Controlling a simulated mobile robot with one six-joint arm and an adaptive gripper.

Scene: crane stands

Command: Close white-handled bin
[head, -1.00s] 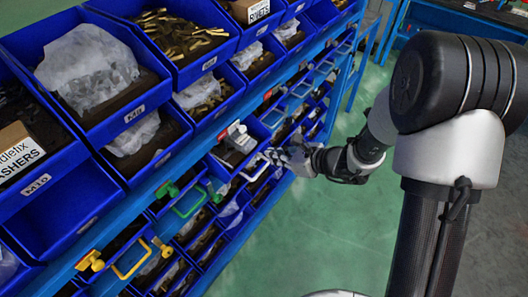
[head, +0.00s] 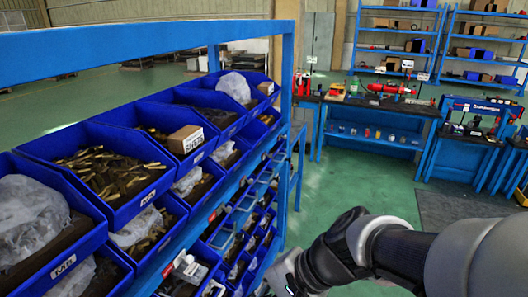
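The white-handled bin (head: 190,270) is in the lower rows of the blue rack, at the bottom edge of the head view. A white block shows at its front, and a white handle (head: 214,288) shows beside it, partly cut off by the frame. I cannot tell how far the bin stands out. My gripper (head: 284,276) is at the bottom edge, right of the handle and apart from it in the picture. Its fingers are not clear, so I cannot tell whether it is open or shut.
Upper blue bins (head: 95,165) hold metal parts, bags and a box (head: 186,139). A blue rack beam (head: 130,42) crosses the upper left. Green floor (head: 345,195) is open right of the rack. Workbenches (head: 375,112) and shelves stand farther back.

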